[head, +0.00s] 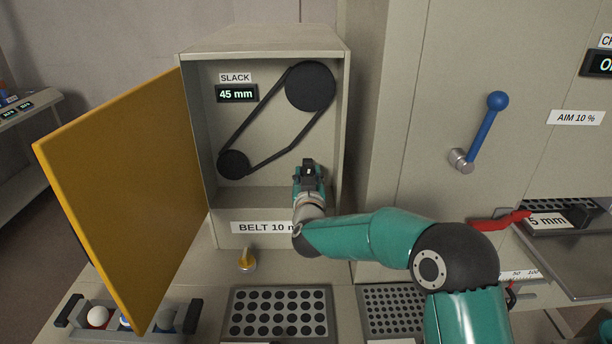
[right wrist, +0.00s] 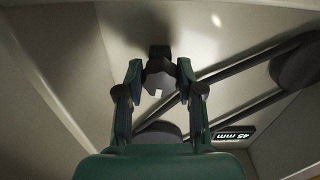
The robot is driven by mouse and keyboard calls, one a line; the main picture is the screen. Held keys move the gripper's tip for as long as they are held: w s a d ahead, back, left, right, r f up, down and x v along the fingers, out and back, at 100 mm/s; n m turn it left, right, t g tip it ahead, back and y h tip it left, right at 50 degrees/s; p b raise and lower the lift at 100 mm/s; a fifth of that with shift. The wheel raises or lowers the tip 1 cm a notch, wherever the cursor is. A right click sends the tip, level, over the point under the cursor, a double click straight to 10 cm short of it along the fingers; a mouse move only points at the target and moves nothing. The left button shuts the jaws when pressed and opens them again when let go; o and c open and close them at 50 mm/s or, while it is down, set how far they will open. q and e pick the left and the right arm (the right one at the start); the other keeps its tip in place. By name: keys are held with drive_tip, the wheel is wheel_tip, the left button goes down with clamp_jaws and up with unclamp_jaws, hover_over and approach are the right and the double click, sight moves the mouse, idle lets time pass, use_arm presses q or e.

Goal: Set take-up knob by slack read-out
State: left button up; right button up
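The SLACK read-out (head: 236,94) shows 45 mm inside the open cabinet (head: 263,47). A black belt (head: 258,110) runs there around a large upper pulley (head: 310,86) and a small lower pulley (head: 233,165). My right gripper (head: 308,168) reaches into the cabinet's lower right. In the right wrist view, a dark knob (right wrist: 158,72) with a pale notch sits between the fingertips of my right gripper (right wrist: 160,76), which appear to touch both its sides. In the head view the gripper mostly hides the knob. My left gripper is out of view.
The yellow door (head: 125,190) stands open at left. My right arm partly covers the BELT label (head: 258,227), leaving "BELT 10 m" readable. A blue lever (head: 484,130) stands at right.

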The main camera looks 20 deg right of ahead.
drive_tip(key=shift+c, duration=1.2)
drive_tip(key=m+b, duration=0.2)
drive_tip(key=shift+f+b, duration=0.2)
drive_tip(key=shift+b, duration=0.15)
drive_tip(key=m+b, duration=0.3)
drive_tip(key=shift+b, duration=0.3)
drive_tip(key=m+b, duration=0.3)
drive_tip(key=shift+a+m, duration=0.1)
drive_tip(key=shift+m, duration=0.3)
drive_tip(key=shift+r+m+b, duration=0.15)
drive_tip(key=shift+m+b, duration=0.75)
drive_tip(key=shift+m, duration=0.6)
